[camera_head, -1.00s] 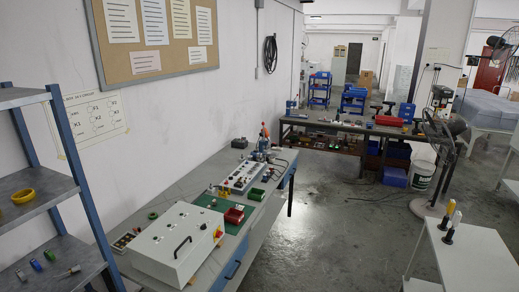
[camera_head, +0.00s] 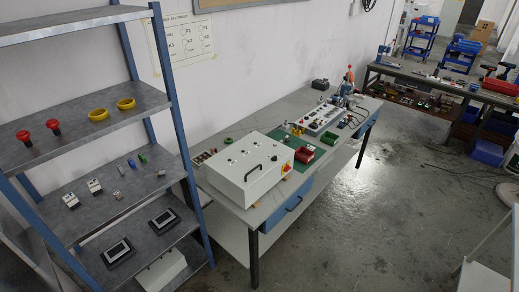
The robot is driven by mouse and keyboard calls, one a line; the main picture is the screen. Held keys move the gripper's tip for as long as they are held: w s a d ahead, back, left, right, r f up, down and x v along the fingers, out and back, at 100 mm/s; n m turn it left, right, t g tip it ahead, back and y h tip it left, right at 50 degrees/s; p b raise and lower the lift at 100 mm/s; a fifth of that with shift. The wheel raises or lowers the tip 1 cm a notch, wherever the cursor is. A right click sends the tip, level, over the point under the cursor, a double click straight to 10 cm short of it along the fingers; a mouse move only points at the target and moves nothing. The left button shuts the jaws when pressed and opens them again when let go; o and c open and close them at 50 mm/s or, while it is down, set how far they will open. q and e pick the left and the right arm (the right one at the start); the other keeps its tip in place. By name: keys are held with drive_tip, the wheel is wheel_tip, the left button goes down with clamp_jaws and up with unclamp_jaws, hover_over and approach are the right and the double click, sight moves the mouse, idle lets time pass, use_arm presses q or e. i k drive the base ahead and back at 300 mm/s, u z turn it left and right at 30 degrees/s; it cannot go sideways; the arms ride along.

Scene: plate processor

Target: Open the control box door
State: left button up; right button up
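The control box (camera_head: 247,172) is a white-grey metal case lying on the near end of the workbench (camera_head: 282,193). The door looks shut. Neither of my grippers is in view.
A blue and grey shelf (camera_head: 98,135) stands at the left with emergency buttons, yellow rings and small devices on it. The floor (camera_head: 345,235) right of the bench is clear.

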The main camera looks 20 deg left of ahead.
sight(243, 163)
drive_tip(key=z, duration=0.6)
drive_tip(key=i, duration=2.15)
drive_tip(key=u, duration=2.85)
